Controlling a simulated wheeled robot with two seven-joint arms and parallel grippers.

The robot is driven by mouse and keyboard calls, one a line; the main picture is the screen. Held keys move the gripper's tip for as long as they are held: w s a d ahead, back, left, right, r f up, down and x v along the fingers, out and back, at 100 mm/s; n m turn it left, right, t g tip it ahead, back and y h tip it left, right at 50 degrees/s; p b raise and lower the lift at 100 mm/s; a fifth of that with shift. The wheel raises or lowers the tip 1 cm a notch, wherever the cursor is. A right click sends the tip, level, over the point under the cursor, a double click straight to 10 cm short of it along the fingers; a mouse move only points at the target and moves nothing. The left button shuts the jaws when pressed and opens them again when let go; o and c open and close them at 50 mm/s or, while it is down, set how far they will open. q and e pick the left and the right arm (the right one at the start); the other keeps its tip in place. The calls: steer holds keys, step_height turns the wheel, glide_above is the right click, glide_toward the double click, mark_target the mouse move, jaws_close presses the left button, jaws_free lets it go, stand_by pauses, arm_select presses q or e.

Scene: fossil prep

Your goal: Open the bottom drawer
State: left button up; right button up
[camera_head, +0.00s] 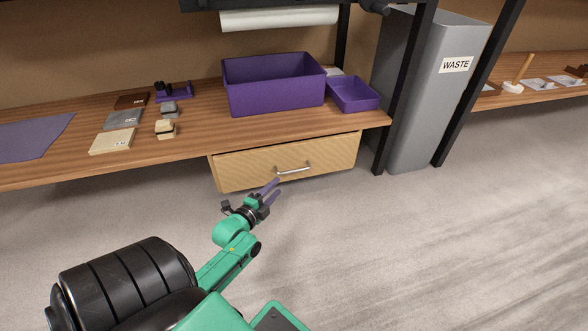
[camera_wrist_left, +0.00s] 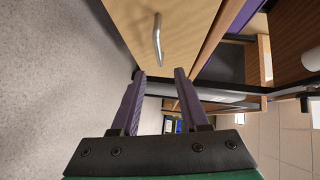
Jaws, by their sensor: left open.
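A wooden drawer (camera_head: 285,163) sits under the right end of the workbench, with its front face shut against the frame as far as I can see. It has a silver bar handle (camera_head: 293,171) across its middle. My left gripper (camera_head: 274,191) is open and empty, just in front of and below the handle. In the left wrist view the handle (camera_wrist_left: 158,40) stands ahead of the two purple fingers (camera_wrist_left: 160,75), apart from them, on the pale drawer front (camera_wrist_left: 130,25). My right gripper is not in view.
The wooden bench top (camera_head: 200,125) carries a large purple bin (camera_head: 275,90), a smaller purple tray (camera_head: 355,95) and several small blocks and slabs. A black post and a grey waste bin (camera_head: 425,90) stand right of the drawer. The floor (camera_head: 400,240) in front is clear.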

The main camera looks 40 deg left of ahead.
mark_target(293, 171)
arm_select(q)
steer(key=b+x, duration=0.2)
steer(key=x, duration=0.2)
steer(key=b+x, duration=0.2)
steer(key=x, duration=0.1)
steer(key=b+x, duration=0.2)
steer(key=x, duration=0.2)
steer(key=shift+w+f, duration=0.3)
steer(key=shift+w+r, duration=0.1)
steer(key=shift+w, duration=0.05)
jaws_close()
stand_by(0.5)
